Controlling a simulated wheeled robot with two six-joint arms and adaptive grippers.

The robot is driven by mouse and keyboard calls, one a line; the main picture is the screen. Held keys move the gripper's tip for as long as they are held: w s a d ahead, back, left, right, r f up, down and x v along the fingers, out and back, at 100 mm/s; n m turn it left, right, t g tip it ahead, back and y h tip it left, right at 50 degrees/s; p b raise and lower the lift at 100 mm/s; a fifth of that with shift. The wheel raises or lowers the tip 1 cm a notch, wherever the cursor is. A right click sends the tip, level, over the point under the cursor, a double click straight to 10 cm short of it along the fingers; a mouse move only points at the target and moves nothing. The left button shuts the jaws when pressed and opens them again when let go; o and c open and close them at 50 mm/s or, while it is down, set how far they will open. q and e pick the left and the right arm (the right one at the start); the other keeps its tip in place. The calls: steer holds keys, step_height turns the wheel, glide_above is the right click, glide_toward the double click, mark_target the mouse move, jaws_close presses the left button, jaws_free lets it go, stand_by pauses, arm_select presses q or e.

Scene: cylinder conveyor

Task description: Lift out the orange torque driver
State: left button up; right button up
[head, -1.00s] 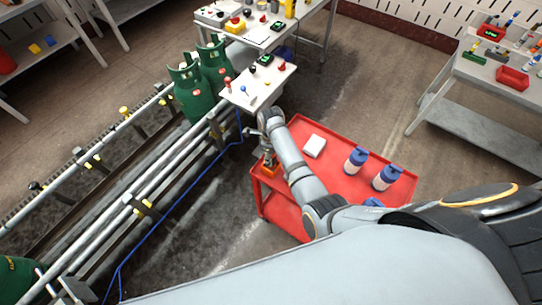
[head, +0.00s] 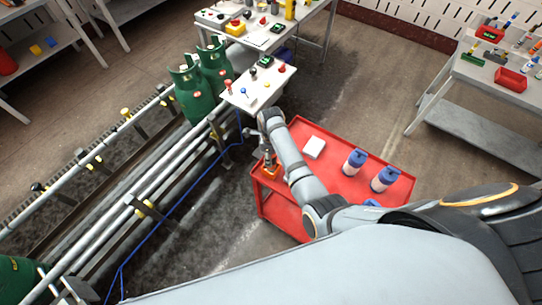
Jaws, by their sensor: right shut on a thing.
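My right gripper (head: 268,157) points down over the left end of the red cart (head: 330,189). It is shut on the torque driver, a small upright thing partly hidden by the fingers. Orange shows just below the fingers (head: 271,170), at the cart's left edge; I cannot tell whether this is the driver or a holder around it. I cannot tell whether the driver is clear of the cart. My left gripper is not in view.
A conveyor with pipe rails (head: 150,206) and green gas cylinders (head: 187,90) runs at left. A small control panel (head: 258,88) stands behind the gripper. Floor right of the cart is free.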

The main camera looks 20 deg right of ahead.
step_height(320, 180, up, 6)
steer(key=p, duration=0.3)
stand_by(0.7)
steer(key=shift+r, duration=0.15)
